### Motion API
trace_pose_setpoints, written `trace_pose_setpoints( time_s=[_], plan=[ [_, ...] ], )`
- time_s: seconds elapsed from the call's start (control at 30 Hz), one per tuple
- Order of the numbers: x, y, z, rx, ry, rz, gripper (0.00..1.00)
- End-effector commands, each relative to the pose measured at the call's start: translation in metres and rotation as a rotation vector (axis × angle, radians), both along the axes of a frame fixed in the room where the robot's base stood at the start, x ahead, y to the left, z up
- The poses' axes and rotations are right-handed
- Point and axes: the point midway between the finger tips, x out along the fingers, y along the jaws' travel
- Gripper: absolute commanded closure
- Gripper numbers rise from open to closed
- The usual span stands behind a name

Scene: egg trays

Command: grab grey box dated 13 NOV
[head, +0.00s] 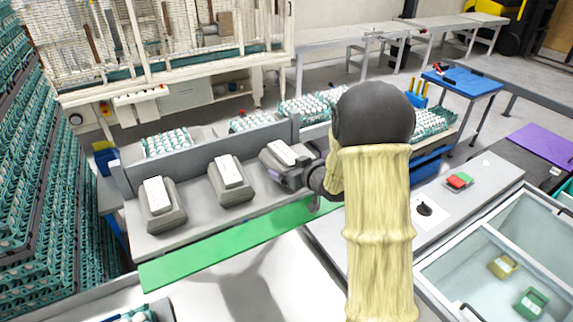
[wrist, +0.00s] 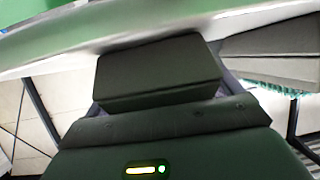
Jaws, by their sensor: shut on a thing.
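Three grey boxes with white labels are in a row on the grey bench in the head view: a left box (head: 165,217), a middle box (head: 232,194) and a right box (head: 270,160). The label dates are too small to read. My gripper (head: 291,172) is at the right box, shut on it, and partly hides its right side. The box is turned a little compared with the others. I cannot tell whether it is clear of the bench. In the wrist view, a dark block (wrist: 160,72) fills the space just in front of my gripper's body.
A green strip (head: 230,246) runs along the bench's front edge. A grey upright panel (head: 200,150) stands behind the boxes, with egg trays (head: 167,143) beyond it. Tall stacks of green trays (head: 50,200) stand at the left. A glass-topped bin (head: 500,262) is at the lower right.

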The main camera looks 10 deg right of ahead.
Motion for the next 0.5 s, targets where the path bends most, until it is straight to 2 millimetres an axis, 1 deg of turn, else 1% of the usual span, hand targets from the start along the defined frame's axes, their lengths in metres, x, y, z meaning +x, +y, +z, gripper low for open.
trace_pose_setpoints(
  time_s=[0.17,0.27,0.37,0.5],
  plan=[
    [0.001,0.0,0.004,0.0,-0.004,0.001,0.46],
    [0.001,0.0,0.011,0.0,-0.006,0.002,0.46],
    [0.001,0.0,0.022,-0.001,-0.008,0.002,0.46],
    [0.001,-0.001,0.046,-0.001,-0.011,0.0,0.46]
  ],
)
